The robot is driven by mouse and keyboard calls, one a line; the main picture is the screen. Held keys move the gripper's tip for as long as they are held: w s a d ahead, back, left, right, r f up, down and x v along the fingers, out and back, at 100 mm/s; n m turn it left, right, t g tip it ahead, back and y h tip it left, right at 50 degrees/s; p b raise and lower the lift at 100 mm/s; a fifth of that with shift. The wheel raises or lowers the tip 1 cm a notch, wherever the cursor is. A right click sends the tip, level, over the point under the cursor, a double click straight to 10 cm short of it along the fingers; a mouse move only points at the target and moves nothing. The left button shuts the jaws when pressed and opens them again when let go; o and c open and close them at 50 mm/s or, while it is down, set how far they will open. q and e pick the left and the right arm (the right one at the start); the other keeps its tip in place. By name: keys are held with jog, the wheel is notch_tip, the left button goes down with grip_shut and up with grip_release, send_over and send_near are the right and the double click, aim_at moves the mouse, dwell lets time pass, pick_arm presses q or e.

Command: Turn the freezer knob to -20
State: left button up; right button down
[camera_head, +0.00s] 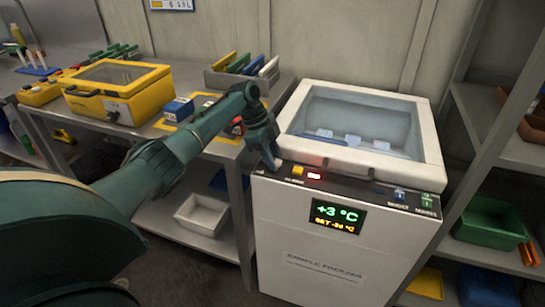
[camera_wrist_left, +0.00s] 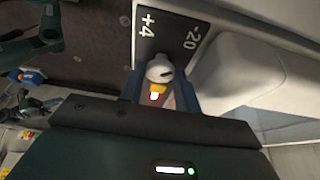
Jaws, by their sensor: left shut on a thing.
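The white freezer (camera_head: 310,245) with a glass lid stands right of centre in the head view. Its display (camera_head: 338,215) reads +3 °C in green, with a smaller orange set line that is hard to read. My left gripper (camera_head: 273,163) is at the left end of its dark control strip and hides the knob there. In the left wrist view the pale round knob (camera_wrist_left: 159,69) is between the fingers of my left gripper (camera_wrist_left: 161,88), which is shut on it. The dark plate (camera_wrist_left: 168,35) behind it shows +4 and -20. I cannot tell where the knob points. My right gripper is not in view.
A yellow button (camera_head: 298,171) and a lit red lamp (camera_head: 314,176) sit just right of the gripper. A lid handle (camera_head: 350,168) lies along the front edge. A bench with a yellow case (camera_head: 118,92) stands left, shelves with a green bin (camera_head: 490,222) right.

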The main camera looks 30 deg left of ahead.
pick_arm(q)
jog(key=o, duration=1)
